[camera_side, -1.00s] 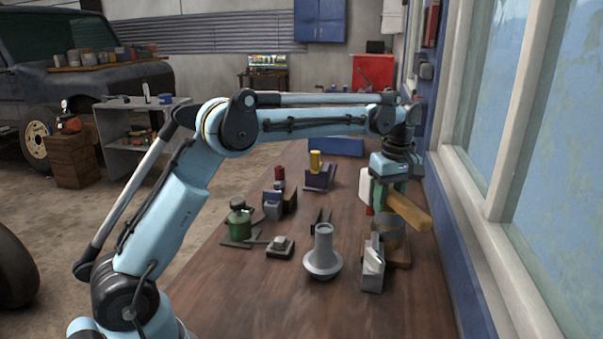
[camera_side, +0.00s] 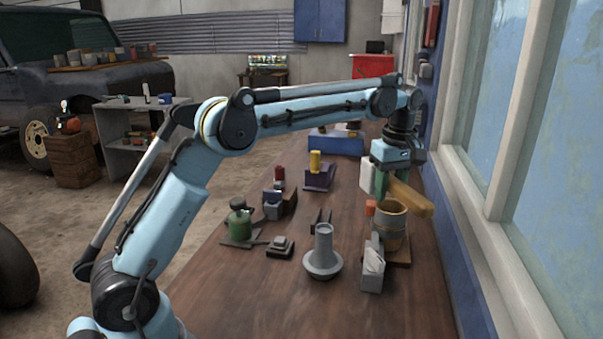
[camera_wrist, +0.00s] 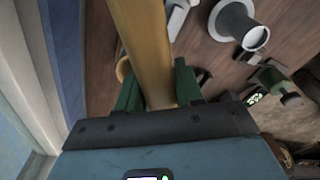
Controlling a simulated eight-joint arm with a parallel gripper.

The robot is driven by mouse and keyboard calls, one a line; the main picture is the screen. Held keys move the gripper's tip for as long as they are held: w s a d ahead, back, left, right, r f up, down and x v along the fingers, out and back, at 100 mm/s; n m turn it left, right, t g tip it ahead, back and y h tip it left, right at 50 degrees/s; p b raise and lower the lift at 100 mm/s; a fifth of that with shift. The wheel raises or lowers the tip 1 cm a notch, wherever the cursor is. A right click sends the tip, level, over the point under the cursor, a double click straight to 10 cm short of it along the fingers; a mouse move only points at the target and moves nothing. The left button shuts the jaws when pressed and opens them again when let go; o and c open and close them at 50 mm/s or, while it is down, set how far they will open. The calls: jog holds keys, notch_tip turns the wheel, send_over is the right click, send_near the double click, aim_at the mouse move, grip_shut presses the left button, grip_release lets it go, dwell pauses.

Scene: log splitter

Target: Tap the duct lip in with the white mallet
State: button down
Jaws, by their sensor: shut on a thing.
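My gripper (camera_side: 385,184) has green fingers and is shut on the mallet's yellow-brown handle (camera_side: 411,200). The white mallet head (camera_side: 366,178) shows left of the fingers in the side view. The handle (camera_wrist: 143,45) runs up between the fingers in the wrist view, where the head is not clearly seen. A brown, open-topped round duct-like piece (camera_side: 391,231) stands on a base just below the mallet, with a gap between them. A small orange-red part (camera_side: 370,207) is at its upper left. I cannot tell which edge is the lip.
A grey flanged cone (camera_side: 322,256) and a pale-topped grey block (camera_side: 371,270) stand in front of the duct-like piece. A green canister (camera_side: 239,222) and a purple stand (camera_side: 318,179) are to the left. The window wall is close on the right. The bench's near end is clear.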

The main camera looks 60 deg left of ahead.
aim_at(391, 177)
jog(key=shift+f, duration=0.65)
dwell(0.5)
dwell(0.4)
jog(key=shift+r, duration=0.65)
jog(key=shift+f, duration=0.7)
dwell(0.4)
jog(key=shift+r, duration=2.5)
